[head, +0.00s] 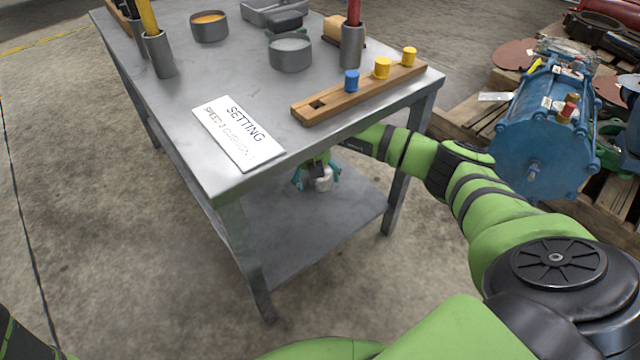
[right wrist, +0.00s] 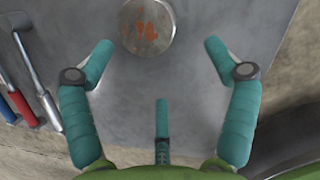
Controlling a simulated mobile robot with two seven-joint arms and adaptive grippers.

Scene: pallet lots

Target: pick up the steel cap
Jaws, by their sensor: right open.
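The steel cap (right wrist: 148,26) is a round grey metal disc with orange marks on its top, at the upper edge of the right wrist view. In the head view a pale round piece (head: 323,183), apparently the cap, shows at the lower shelf under the table top. My right gripper (right wrist: 158,47) is open with teal fingers spread wide. The cap lies just ahead of its fingertips, slightly left of centre, and nothing is between the fingers. In the head view the right gripper (head: 316,178) is under the table's front edge, partly hidden by it. My left gripper is not in view.
The metal table top (head: 190,90) overhangs the lower shelf (head: 300,235). On top are a sign (head: 238,132), a wooden block with pegs (head: 350,97), pots and cups. Hand tools (right wrist: 35,70) lie left in the wrist view. Blue machinery (head: 540,130) sits on pallets at right.

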